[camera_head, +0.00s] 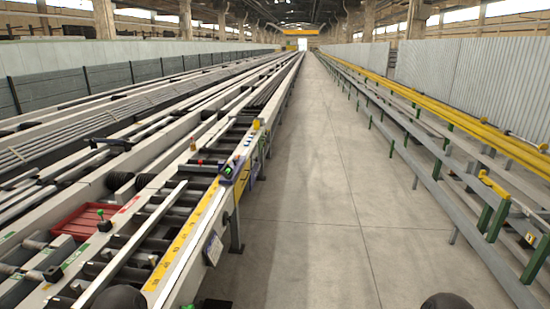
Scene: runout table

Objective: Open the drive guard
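No part is clearly marked as the drive guard. A red ribbed box or panel (84,221) sits low in the runout table (205,203) at the left; I cannot tell whether it is the guard or whether it is open or shut. A black lever-like handle (110,143) lies on the table's far beam. Two dark rounded parts of mine show at the bottom edge. Neither gripper is in view.
A control box (235,170) with coloured buttons is mounted on the table's aisle-side edge. A green-topped knob (103,220) stands beside the red part. The concrete aisle (320,190) is clear. Yellow-topped rails (450,115) run along the right.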

